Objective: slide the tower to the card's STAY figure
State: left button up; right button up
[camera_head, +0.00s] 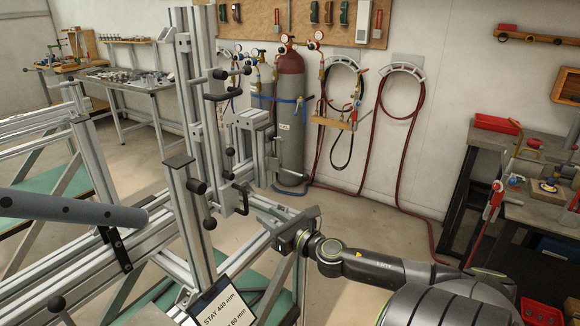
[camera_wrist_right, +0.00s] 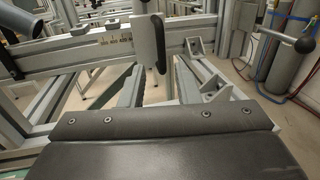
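The tower (camera_head: 190,150) is an upright aluminium profile post standing on a horizontal rail (camera_head: 150,225), with black clamps and handles on it. A white card (camera_head: 222,308) at the bottom reads "STAY 440 mm" and a second line, partly cut off, ending in 80 mm. My right gripper (camera_head: 268,212) reaches in from the right, low beside the tower. In the right wrist view, a black upright handle (camera_wrist_right: 160,45) stands ahead, between the lines of the two light fingers (camera_wrist_right: 158,90), which are apart. I see no contact with the handle. My left gripper is not visible.
A dark round bar (camera_head: 70,210) crosses the left foreground. Frame rails (camera_head: 70,130) stand at left. Gas cylinders (camera_head: 290,105) and hoses (camera_head: 415,125) are at the back wall. A workbench (camera_head: 540,205) stands at right, with open floor before the wall.

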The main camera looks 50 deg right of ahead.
jog(key=s, duration=0.6)
jog(key=shift+s+a, duration=0.3)
jog(key=shift+a, duration=0.1)
